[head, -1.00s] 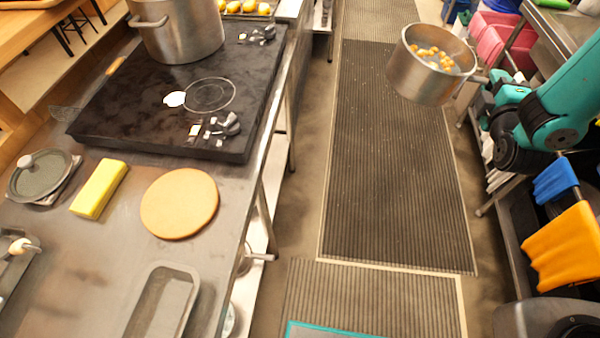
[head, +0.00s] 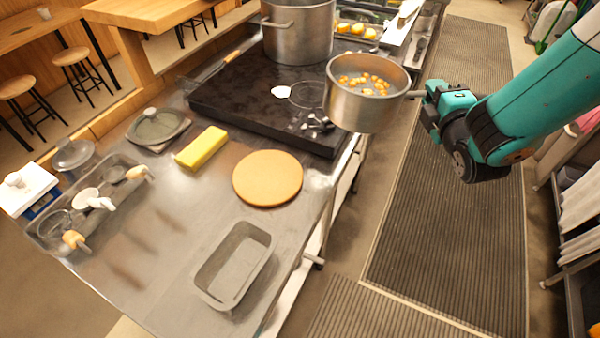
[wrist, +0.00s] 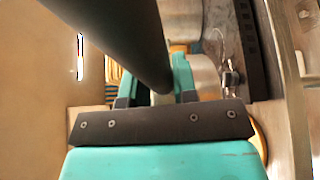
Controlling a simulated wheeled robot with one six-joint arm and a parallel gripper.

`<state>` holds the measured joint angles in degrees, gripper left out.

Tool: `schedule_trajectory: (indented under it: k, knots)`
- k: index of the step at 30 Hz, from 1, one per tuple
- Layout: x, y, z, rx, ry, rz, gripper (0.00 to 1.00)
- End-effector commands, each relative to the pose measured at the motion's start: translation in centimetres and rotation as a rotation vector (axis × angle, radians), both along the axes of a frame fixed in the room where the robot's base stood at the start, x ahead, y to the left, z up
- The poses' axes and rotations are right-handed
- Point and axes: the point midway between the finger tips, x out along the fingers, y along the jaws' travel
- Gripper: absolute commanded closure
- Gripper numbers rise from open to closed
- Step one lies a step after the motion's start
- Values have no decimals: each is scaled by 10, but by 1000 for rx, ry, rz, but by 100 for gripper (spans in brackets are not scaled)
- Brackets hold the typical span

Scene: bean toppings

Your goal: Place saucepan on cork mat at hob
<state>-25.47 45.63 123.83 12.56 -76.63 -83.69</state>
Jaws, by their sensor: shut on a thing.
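The saucepan (head: 352,108) is a steel pan with several yellow-brown beans in it. It hangs level in the air, in front of the right edge of the black hob in the head view. My gripper (head: 424,96) is shut on its handle at the pan's right side. The wrist view shows the dark handle (wrist: 120,40) running up from between the jaws. The round tan cork mat (head: 267,178) lies bare on the steel counter, in front of the hob. The saucepan is up and to the right of the mat in the picture, apart from it.
A large steel pot (head: 298,32) stands on the black hob (head: 235,95). A yellow block (head: 201,147) and a dark lidded dish (head: 157,127) lie left of the mat. An empty grey tray (head: 233,265) lies in front. Bare counter surrounds the mat.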

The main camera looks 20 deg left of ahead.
Motion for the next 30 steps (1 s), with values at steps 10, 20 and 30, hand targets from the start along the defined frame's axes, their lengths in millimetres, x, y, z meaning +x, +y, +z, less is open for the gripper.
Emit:
schedule_trajectory:
  k: [10,20,30]
  knots:
    - [-48,142,39,-31,-18,211,100]
    - [-80,193,56,-44,-24,280,100]
    - [-83,195,19,-50,-20,284,100]
